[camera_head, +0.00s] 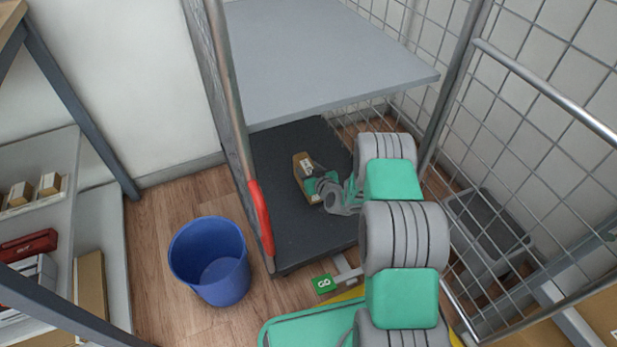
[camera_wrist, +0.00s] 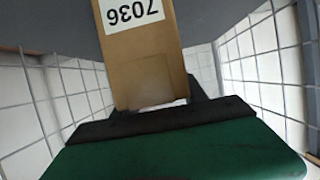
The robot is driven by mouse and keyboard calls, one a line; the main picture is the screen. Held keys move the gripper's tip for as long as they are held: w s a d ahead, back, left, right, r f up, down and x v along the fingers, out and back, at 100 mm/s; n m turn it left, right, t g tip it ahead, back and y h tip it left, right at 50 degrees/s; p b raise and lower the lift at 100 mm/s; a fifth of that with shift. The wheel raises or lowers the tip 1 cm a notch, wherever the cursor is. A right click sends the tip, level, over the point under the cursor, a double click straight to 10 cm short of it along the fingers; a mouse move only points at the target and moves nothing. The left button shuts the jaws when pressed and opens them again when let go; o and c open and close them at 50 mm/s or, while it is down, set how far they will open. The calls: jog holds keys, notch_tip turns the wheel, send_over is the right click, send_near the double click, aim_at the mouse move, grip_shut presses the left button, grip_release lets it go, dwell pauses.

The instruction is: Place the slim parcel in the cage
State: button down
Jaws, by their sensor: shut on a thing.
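The slim parcel (camera_head: 302,168) is a narrow brown box in the lower part of the cage, above or on its dark floor; I cannot tell whether it touches. In the wrist view the parcel (camera_wrist: 150,65) stretches away from the jaws and carries a white label reading 7036, upside down. My gripper (camera_head: 314,184) is shut on the parcel's near end; its dark jaws (camera_wrist: 160,115) also show in the wrist view. The cage (camera_head: 240,130) has wire mesh sides, a dark bottom deck (camera_head: 290,235) and a grey shelf (camera_head: 320,65) above. My arm hides part of the deck's right side.
A red handle (camera_head: 260,220) is on the cage's left front post. A blue bin (camera_head: 210,262) stands on the floor to the left. A grey bin (camera_head: 488,232) is behind the right mesh. Shelving with boxes (camera_head: 45,185) is at far left.

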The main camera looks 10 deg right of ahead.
jog(key=shift+f, duration=1)
jog(key=c, duration=0.6)
grip_release()
